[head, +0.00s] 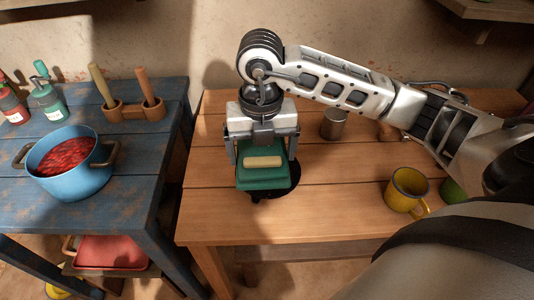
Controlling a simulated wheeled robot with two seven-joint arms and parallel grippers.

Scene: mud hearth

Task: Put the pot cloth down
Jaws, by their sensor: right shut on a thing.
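The pot cloth (252,177) looks like a folded green block with a cream strip on top. My right gripper (262,155) points down over the wooden table, shut on the cloth with one finger at each side. The cloth is over a black round thing (292,180), which shows at its right and lower edges and is mostly hidden. I cannot tell whether the cloth touches it. My left gripper is not in view.
The wooden table (330,215) is bare in front and holds a yellow mug (406,190) and a metal tin (334,124). A blue pot (70,165) with red food, bottles and a wooden holder (133,110) stand on the blue table (150,175), across a gap.

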